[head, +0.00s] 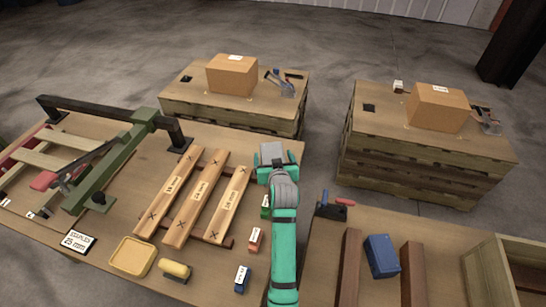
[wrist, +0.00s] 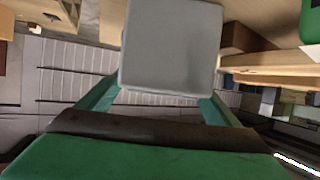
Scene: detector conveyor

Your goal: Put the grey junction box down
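The grey junction box (head: 272,150) is between the fingers of my gripper (head: 274,156), near the right edge of the left table. In the wrist view the box (wrist: 172,45) fills the upper middle, with the green fingers of my gripper (wrist: 165,92) against its two sides. My gripper is shut on it. I cannot tell whether the underside of the box touches the table, since it is hidden.
Wooden planks (head: 200,195) lie left of my gripper on the left table (head: 110,245). A yellow tray (head: 133,257) and small labelled blocks lie in front. Two pallet stacks with cardboard boxes (head: 232,75) (head: 437,108) stand behind. A blue box (head: 381,256) lies at right.

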